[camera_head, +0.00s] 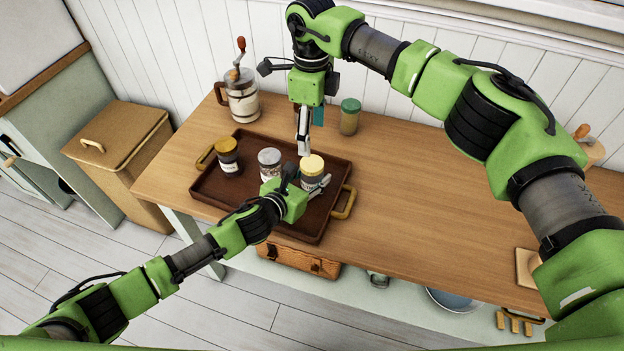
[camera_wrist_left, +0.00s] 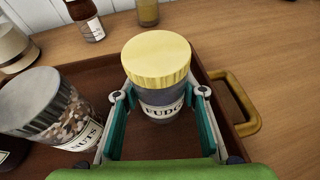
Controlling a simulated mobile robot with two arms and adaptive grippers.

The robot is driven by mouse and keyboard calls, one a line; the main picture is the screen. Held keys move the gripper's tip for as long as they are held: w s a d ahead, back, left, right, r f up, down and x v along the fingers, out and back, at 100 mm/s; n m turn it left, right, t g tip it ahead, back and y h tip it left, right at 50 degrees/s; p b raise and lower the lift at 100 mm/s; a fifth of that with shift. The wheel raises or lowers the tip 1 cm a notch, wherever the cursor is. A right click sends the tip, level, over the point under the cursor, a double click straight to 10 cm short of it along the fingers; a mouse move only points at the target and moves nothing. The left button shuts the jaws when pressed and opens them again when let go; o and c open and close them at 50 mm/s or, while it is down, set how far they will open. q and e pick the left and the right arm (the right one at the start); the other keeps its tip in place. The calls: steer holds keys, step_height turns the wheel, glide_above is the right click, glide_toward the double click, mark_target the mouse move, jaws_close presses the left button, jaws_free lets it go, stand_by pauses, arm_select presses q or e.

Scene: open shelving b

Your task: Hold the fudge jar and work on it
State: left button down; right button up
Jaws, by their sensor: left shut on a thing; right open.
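The fudge jar (camera_head: 312,167) has a yellow ribbed lid and stands upright at the right end of the brown tray (camera_head: 285,224). The left wrist view shows its lid (camera_wrist_left: 157,62) and part of a "FUDG" label. My left gripper (camera_wrist_left: 160,94) is shut on the fudge jar, one finger on each side of its body below the lid.
A grey-lidded nuts jar (camera_head: 269,162) and a dark jar with a yellow lid (camera_head: 227,154) stand left in the tray. A green-lidded jar (camera_head: 350,117) and a white canister with a crank (camera_head: 241,97) stand behind.

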step_height(320, 180, up, 3)
steer(key=shift+f, duration=0.15)
arm_select(q)
steer(key=c, duration=1.2)
jaws_free()
steer(key=v, duration=1.2)
